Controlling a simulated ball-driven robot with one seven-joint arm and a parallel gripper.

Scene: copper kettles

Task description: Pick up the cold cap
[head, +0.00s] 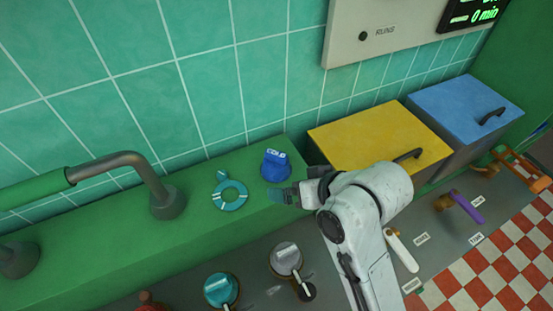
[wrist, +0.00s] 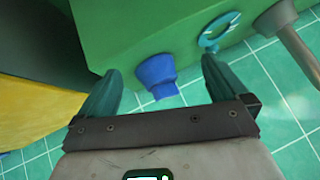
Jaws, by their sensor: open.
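The cold cap (head: 275,166) is blue, with a "COLD" label on its top, and stands on the green ledge (head: 245,225) near the ledge's right end. In the wrist view the cap (wrist: 157,75) shows between my two green fingers, further off than the fingertips. My gripper (head: 285,194) is just in front of the cap in the head view, with its dark fingers near the ledge. In the wrist view my gripper (wrist: 160,78) is open and empty, its fingers wide apart on either side of the cap. I cannot tell whether a finger touches the cap.
A teal ring (head: 231,194) lies left of the cap. A bent grey pipe (head: 150,170) rises further left. Yellow (head: 375,135) and blue (head: 462,105) boxes stand to the right. Teal (head: 220,289) and grey (head: 285,258) knobs sit on the lower grey surface. A tiled wall is behind.

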